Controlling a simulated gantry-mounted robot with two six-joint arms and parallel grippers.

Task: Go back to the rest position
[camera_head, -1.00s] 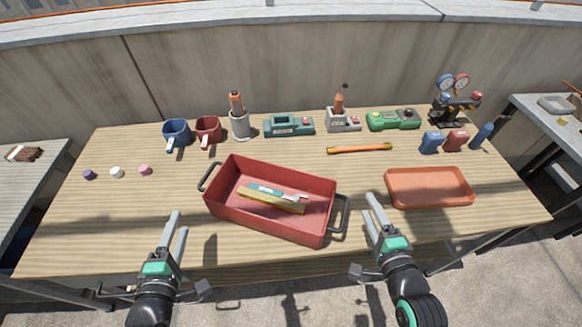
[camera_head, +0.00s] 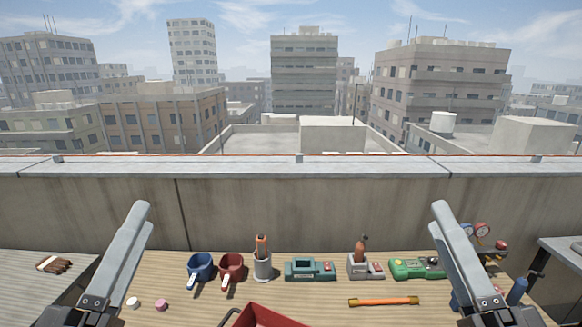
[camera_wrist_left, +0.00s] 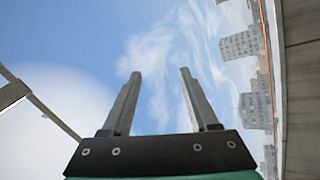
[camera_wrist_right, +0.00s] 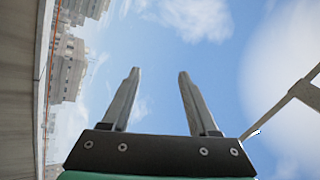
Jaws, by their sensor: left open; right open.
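My left gripper (camera_head: 138,210) is raised in front of the head camera at the left, its finger pointing up. In the left wrist view its two fingers (camera_wrist_left: 160,74) stand apart with only sky between them. My right gripper (camera_head: 441,208) is raised the same way at the right. In the right wrist view its fingers (camera_wrist_right: 159,75) are also apart and empty. Both grippers are open and hold nothing. The red crate (camera_head: 262,318) shows only its far edge at the bottom of the head view; its contents are out of view.
The concrete parapet (camera_head: 300,215) runs behind. Around both grippers is open air.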

